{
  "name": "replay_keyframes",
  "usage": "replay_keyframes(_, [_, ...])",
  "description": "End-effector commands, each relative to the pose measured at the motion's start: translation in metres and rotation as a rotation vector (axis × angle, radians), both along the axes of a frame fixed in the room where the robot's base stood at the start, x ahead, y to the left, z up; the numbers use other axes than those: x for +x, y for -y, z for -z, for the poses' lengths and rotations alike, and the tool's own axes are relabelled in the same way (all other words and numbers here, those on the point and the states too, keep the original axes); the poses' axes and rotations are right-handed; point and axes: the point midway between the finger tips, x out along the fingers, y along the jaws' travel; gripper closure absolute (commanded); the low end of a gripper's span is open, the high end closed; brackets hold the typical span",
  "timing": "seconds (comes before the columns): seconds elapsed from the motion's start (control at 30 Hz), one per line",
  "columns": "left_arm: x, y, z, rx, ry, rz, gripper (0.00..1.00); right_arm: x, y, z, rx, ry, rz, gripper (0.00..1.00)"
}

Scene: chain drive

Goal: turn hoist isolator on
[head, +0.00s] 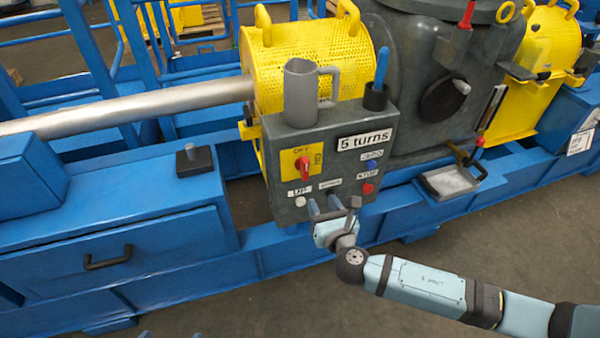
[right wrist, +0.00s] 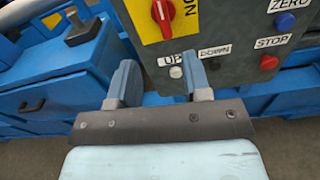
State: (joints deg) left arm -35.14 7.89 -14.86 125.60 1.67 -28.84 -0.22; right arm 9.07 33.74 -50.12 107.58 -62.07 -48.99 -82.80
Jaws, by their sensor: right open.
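The hoist isolator is a red knob (head: 304,167) on a yellow plate (head: 289,158), at the left of a grey control box's face. Its handle looks about upright, towards the OFF label above; ON is at the right side. In the right wrist view the knob (right wrist: 162,14) is at the top edge, partly cut off. My right gripper (head: 323,208) is open and empty, below the isolator, in front of the box's lower edge near the UP and DOWN buttons. Two small tips at the bottom edge of the head view look like my left gripper (head: 171,335), spread apart; the rest is out of frame.
A grey jug (head: 300,95) and a dark cup (head: 375,97) stand on top.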

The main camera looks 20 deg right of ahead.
Motion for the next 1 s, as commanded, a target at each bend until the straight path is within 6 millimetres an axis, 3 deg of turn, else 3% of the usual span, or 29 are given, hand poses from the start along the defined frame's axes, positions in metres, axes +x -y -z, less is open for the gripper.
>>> replay_keyframes(0.27, [0.000, 0.001, 0.005, -0.005, 0.003, 0.001, 0.00, 0.027, 0.002, -0.002, -0.084, 0.041, 0.001, 0.55])
replay_keyframes(0.7, [0.001, 0.004, 0.006, -0.024, 0.021, 0.004, 0.00, 0.116, -0.002, 0.000, -0.079, 0.038, 0.000, 0.55])
replay_keyframes(1.0, [0.001, 0.005, 0.005, -0.029, 0.026, 0.006, 0.00, 0.141, -0.002, 0.000, -0.079, 0.036, 0.000, 0.55])
